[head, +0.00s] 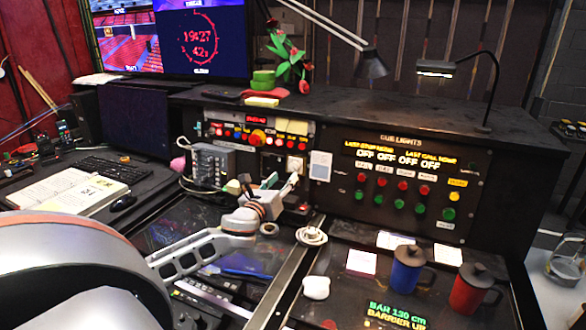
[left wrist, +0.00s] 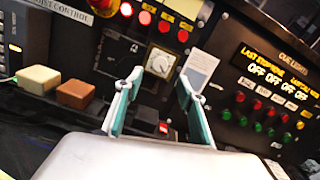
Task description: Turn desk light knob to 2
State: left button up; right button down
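A white square dial with a knob (head: 295,164), which I take for the desk light knob, is on the black control panel. In the left wrist view the knob (left wrist: 160,63) shows between and beyond my fingertips, its setting too small to read. My left gripper (head: 268,183) is in front of the panel, its two pale-and-teal fingers spread apart and empty. In the left wrist view the gripper (left wrist: 157,88) is open, with a gap visible between the fingers and the panel. My right gripper does not show.
Red and white buttons (left wrist: 164,26) line the panel above the knob. Orange and cream blocks (left wrist: 75,94) sit at its left. A white paper card (head: 320,166) is right of the knob, beside the cue lights panel (head: 400,185). Blue (head: 407,270) and red (head: 470,290) mugs stand at right.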

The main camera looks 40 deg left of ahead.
aim_at(293, 167)
pick_arm(q)
jog(key=shift+x, duration=3.35)
jog(key=c, duration=1.1)
